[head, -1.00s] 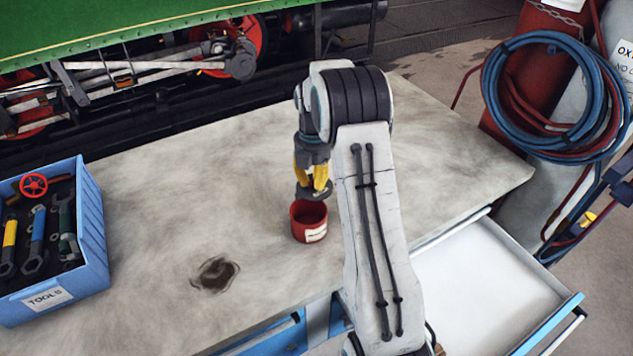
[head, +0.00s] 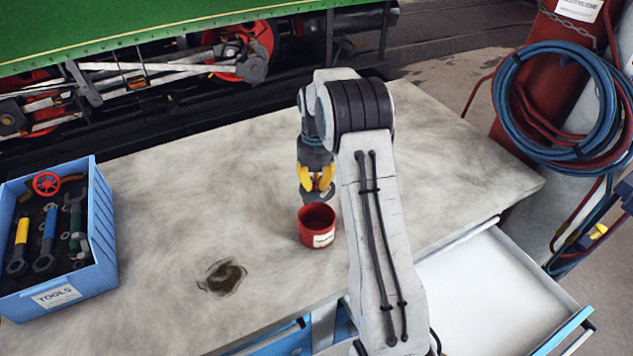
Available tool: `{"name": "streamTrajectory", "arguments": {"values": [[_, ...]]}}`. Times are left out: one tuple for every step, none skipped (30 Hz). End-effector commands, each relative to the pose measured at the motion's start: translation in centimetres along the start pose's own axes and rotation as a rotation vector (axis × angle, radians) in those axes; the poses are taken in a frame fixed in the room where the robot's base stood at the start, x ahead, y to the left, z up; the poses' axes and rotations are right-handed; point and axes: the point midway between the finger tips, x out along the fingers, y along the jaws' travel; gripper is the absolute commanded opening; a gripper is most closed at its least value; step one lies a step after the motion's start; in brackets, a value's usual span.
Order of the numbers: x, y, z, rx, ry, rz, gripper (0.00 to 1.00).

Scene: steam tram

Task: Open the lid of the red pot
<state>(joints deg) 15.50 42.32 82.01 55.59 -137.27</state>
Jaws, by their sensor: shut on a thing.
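The red pot (head: 317,238) stands upright on the worktable with its mouth uncovered; its dark red inside shows, and a pale label is on its front. My gripper (head: 317,186), with yellow fingers, is shut on the dark grey lid (head: 318,197). The lid hangs tilted just above and behind the pot's rim, apart from the pot as far as I can see. My arm stands right of the pot and hides part of the table behind it.
A blue tool box (head: 103,235) with wrenches and a red valve wheel stands at the left of the table (head: 180,165). A dark stain (head: 222,277) marks the table. An open drawer (head: 490,290) juts out at the right. Hoses (head: 520,110) hang beyond the table.

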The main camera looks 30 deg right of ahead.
Motion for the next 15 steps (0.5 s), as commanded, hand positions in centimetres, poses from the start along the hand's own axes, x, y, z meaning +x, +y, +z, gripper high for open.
{"name": "streamTrajectory", "arguments": {"values": [[0.19,-0.07,-0.12,-0.001,0.004,-0.004,0.0],[0.19,-0.08,-0.13,-0.001,0.004,-0.004,0.0],[0.19,-0.08,-0.13,0.0,0.005,-0.004,0.0],[0.2,-0.08,-0.13,0.0,0.005,-0.004,0.0],[0.2,-0.08,-0.13,0.0,0.005,-0.004,0.0],[0.2,-0.09,-0.13,0.0,0.005,-0.004,0.0],[0.2,-0.09,-0.13,0.0,0.005,-0.004,0.0],[0.2,-0.09,-0.13,0.0,0.005,-0.004,0.19],[0.2,-0.09,-0.13,0.001,0.005,-0.004,0.23],[0.19,-0.09,-0.12,0.001,0.005,-0.004,0.26],[0.18,-0.08,-0.11,0.001,0.004,-0.004,0.28],[0.16,-0.07,-0.1,0.001,0.004,-0.003,0.32],[0.14,-0.07,-0.09,0.001,0.003,-0.003,0.35],[0.12,-0.06,-0.08,0.001,0.003,-0.003,0.37],[0.11,-0.05,-0.07,0.001,0.003,-0.002,0.41]]}}
